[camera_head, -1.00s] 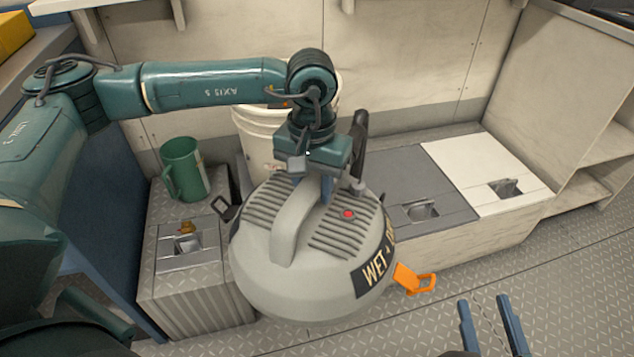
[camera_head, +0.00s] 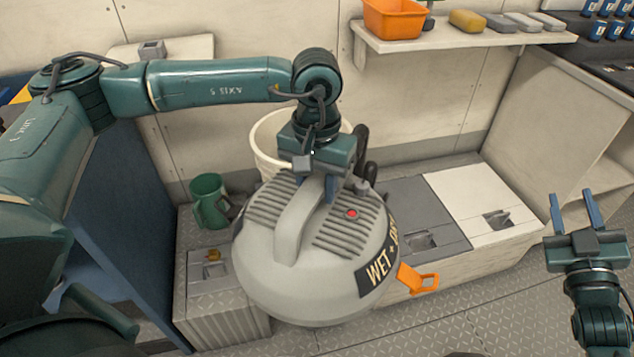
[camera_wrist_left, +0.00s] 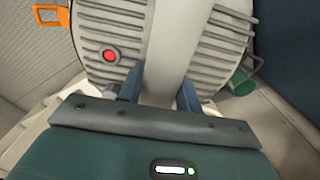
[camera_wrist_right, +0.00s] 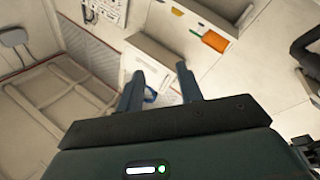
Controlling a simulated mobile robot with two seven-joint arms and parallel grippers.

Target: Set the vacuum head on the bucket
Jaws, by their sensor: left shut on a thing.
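The grey vacuum head (camera_head: 315,265) has a ribbed top, a red button, a "WET" label and an orange latch (camera_head: 418,279). My left gripper (camera_head: 328,188) is shut on its top handle and holds it in the air; the handle also shows between the fingers in the left wrist view (camera_wrist_left: 160,85). The white bucket (camera_head: 268,140) stands behind the head, its open rim showing; the head and my arm hide its lower part. My right gripper (camera_head: 577,212) is open and empty at the right, apart from the head.
A green jug (camera_head: 208,200) stands on the left locker top (camera_head: 190,285). Grey and white locker lids (camera_head: 485,205) lie to the right. A wall shelf (camera_head: 465,42) holds an orange bin (camera_head: 395,18), a yellow sponge (camera_head: 467,20) and grey blocks. Open shelving stands at far right.

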